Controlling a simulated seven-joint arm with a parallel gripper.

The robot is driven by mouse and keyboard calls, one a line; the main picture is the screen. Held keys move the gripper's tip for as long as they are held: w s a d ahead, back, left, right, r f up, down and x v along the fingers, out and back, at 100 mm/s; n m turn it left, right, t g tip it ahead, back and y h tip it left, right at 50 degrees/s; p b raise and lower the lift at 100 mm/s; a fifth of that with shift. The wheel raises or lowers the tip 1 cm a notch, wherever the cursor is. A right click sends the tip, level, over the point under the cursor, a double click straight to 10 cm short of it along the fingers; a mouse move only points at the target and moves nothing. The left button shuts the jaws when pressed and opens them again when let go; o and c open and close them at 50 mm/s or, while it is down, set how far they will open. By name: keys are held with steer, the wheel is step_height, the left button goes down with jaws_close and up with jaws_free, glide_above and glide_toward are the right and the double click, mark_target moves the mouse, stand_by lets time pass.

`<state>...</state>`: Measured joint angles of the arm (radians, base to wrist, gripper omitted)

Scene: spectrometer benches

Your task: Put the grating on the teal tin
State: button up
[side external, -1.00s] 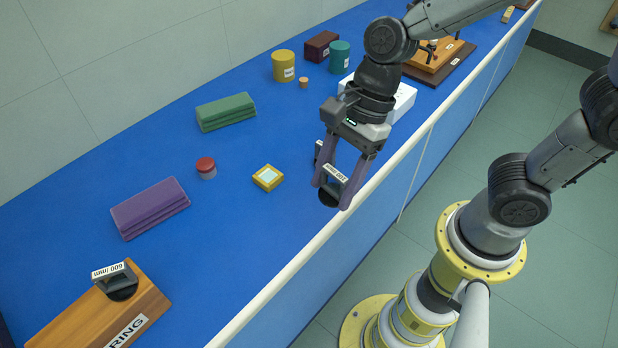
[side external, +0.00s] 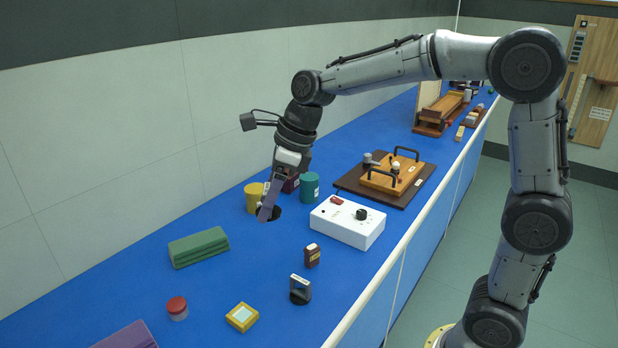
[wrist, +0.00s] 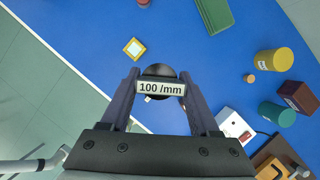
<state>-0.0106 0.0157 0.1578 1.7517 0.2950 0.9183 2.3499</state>
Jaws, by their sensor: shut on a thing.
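My gripper (side external: 268,214) is shut on a grating, a dark mount with a white label reading "100 /mm" (wrist: 161,88). In the wrist view the grating sits between the fingertips of my gripper (wrist: 160,74). In the side view the grating is mostly hidden by the fingers, with a dark part showing beside them. The teal tin (side external: 309,187) stands upright on the blue bench, to the right of my gripper. It also shows at the lower right of the wrist view (wrist: 277,114). The grating and the teal tin are apart.
A yellow tin (side external: 252,198) is just behind my gripper, and a dark red box (side external: 291,184) is beside the teal tin. A white control box (side external: 348,222) stands in front.

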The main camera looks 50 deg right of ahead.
steer(key=w+d+r+m+h, duration=0.1)
steer(key=w+d+m, duration=0.15)
steer(key=d, duration=0.55)
steer(key=w+d+r+m+h, duration=0.15)
steer(key=w+d, duration=0.25)
steer(key=d, duration=0.4)
steer(key=s+d+f+m, duration=0.1)
steer(key=d+m, duration=0.1)
steer(key=d, duration=0.5)
steer(key=s+d+f+m, duration=0.1)
steer(key=d+f+m, duration=0.1)
steer(key=d, duration=0.5)
steer(key=t, duration=0.1)
glide_above(306, 175)
steer(key=s, duration=0.1)
step_height(306, 175, down, 10)
steer(key=shift+r, duration=0.2)
steer(key=shift+f, duration=1.55)
steer(key=shift+f, duration=0.1)
steer(key=o, duration=1.4)
